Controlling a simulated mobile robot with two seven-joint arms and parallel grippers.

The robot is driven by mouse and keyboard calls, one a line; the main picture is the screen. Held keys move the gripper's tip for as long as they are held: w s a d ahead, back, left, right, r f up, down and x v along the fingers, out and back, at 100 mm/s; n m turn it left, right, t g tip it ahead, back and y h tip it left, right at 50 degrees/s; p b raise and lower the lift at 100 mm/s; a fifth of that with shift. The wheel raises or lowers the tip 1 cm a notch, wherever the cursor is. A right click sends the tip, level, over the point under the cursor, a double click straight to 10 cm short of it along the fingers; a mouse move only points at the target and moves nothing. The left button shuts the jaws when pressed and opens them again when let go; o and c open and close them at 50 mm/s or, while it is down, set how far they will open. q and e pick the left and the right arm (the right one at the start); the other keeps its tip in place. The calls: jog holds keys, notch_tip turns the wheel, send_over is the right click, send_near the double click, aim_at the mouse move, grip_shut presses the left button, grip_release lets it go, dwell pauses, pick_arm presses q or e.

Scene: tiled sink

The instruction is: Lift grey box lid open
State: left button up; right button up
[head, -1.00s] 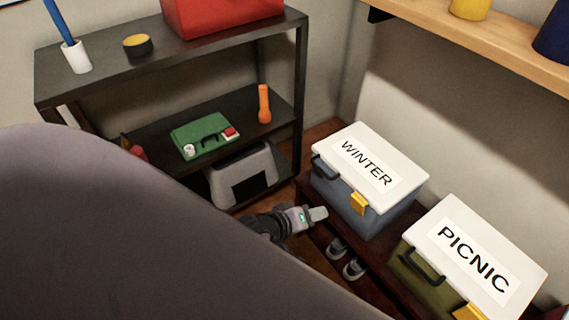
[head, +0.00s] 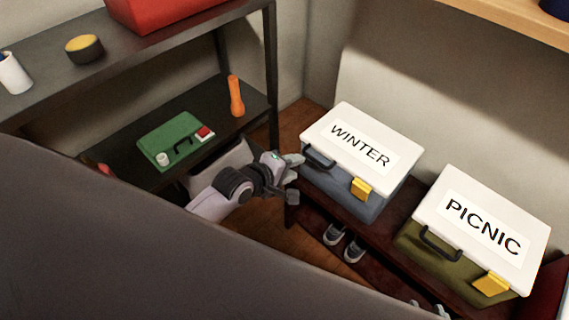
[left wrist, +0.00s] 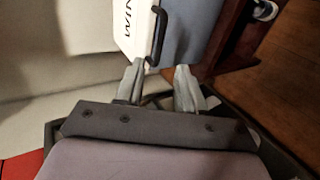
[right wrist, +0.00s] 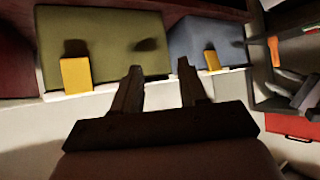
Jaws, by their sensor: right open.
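The grey box (head: 340,192) has a blue-grey body, a white lid (head: 378,139) marked WINTER, a black side handle (head: 319,158) and a yellow latch (head: 361,188). It stands on a dark red bench, and its lid is down. My left gripper (head: 294,164) is just left of the handle. In the left wrist view its two fingers (left wrist: 158,88) are apart with nothing between them, and the handle (left wrist: 156,38) is just ahead. My right gripper (right wrist: 160,90) is open and empty. The right wrist view shows the grey box (right wrist: 205,38) inverted beyond it.
A green box marked PICNIC (head: 480,230) stands right of the grey box. Shoes (head: 343,240) sit below the bench. A dark shelf (head: 130,120) at the left holds a green case (head: 175,140) and an orange torch (head: 236,96). A wooden shelf (head: 510,22) hangs above.

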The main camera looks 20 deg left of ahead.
aim_at(315, 159)
pick_arm(q)
jog(key=shift+b+x, duration=4.95)
jog(key=shift+x, duration=0.6)
jog(key=shift+d+f, duration=0.1)
